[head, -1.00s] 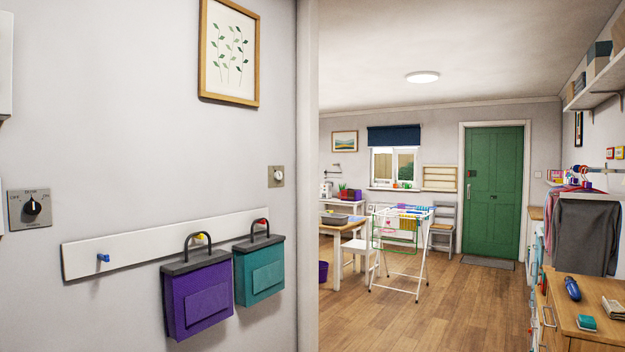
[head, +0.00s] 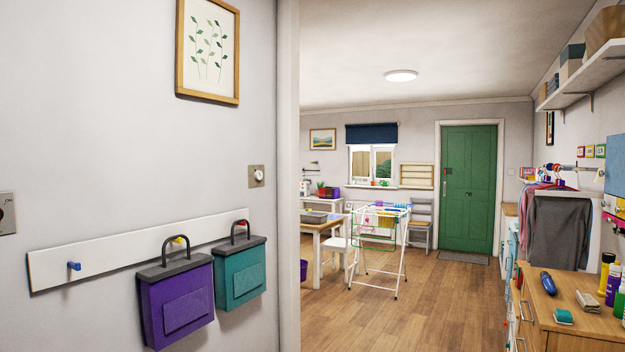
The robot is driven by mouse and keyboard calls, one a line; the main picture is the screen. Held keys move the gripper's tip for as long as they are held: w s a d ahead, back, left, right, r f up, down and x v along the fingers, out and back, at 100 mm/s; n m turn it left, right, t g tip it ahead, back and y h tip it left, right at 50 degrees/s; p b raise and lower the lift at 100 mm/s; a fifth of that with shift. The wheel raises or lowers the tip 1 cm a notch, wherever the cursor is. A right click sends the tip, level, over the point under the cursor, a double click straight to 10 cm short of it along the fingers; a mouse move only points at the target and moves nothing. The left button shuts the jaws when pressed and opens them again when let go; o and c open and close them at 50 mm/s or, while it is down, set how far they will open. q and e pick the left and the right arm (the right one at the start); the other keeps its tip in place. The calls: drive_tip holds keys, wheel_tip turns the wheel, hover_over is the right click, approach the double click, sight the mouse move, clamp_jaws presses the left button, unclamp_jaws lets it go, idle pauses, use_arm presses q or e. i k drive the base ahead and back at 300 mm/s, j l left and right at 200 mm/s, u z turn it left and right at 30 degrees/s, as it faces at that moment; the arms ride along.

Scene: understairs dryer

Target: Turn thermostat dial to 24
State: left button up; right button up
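Two wall controls show in the head view. Neither of my grippers shows in the view.
A white peg rail (head: 110,256) holds a purple bag (head: 178,305) and a teal bag (head: 241,273), which stick out from the wall. A drying rack (head: 385,235) and table (head: 322,228) stand beyond. A wooden counter (head: 585,318) is at right. Floor (head: 400,320) between is clear.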

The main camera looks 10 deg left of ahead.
sight(258, 174)
drive_tip(key=l+u, duration=0.1)
drive_tip(key=u, duration=0.65)
drive_tip(key=i+l+z, duration=0.1)
drive_tip(key=i, duration=0.25)
